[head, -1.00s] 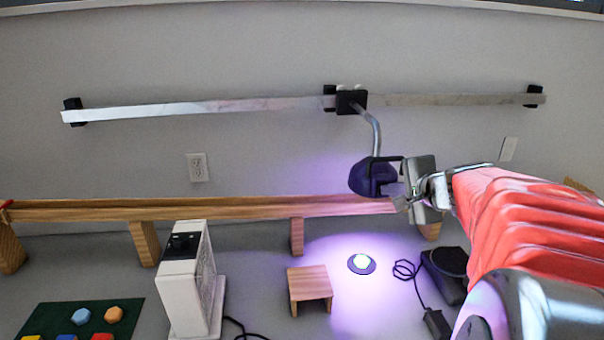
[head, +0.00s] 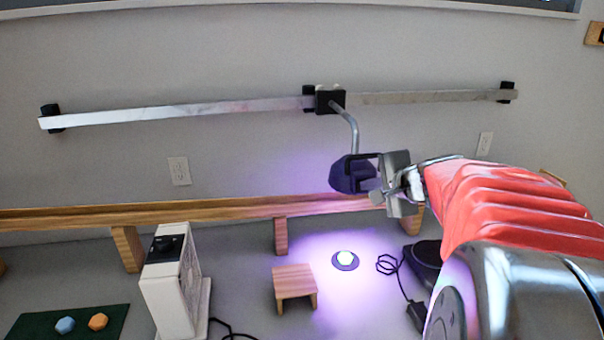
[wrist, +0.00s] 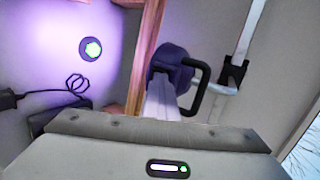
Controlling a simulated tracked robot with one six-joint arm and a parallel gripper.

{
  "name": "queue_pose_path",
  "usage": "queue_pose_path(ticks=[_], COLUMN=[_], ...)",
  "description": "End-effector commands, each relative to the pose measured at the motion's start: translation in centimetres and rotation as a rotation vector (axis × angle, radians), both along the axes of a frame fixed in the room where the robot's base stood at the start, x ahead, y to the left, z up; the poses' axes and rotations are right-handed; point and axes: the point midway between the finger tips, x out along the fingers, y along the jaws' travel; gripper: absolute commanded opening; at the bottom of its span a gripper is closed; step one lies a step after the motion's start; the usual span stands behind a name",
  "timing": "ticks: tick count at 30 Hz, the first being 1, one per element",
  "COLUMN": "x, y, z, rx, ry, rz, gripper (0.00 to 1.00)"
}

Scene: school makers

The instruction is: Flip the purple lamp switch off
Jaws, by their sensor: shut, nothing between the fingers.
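The purple lamp head (head: 350,174) hangs on a bent grey arm from a black clamp (head: 329,99) on a metal wall rail. It is lit and casts violet light on the table below. My gripper (head: 377,194) is shut and empty, close to the right side of the lamp head. In the wrist view, the shut fingers (wrist: 163,97) point at the purple lamp head (wrist: 175,60), beside a black loop-shaped handle (wrist: 202,92). I cannot tell whether they touch the lamp. The switch itself is not clear in either view.
A wooden beam (head: 150,213) runs below the lamp. On the table are a white device (head: 172,290), a small wooden stand (head: 294,281), a round disc with a pale piece (head: 345,260), a green board (head: 65,321) and a black cable.

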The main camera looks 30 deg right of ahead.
Motion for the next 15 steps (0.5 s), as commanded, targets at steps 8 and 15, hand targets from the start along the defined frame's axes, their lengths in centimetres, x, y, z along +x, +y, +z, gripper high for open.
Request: queue_pose_path(ticks=[8,15], x=[0.3,0.0], y=[-0.9,-1.5], z=[0.1,0.1], rx=[0.001,-0.001], ry=[-0.004,-0.005], rz=[-0.002,0.0], gripper=[0.0,0.0])
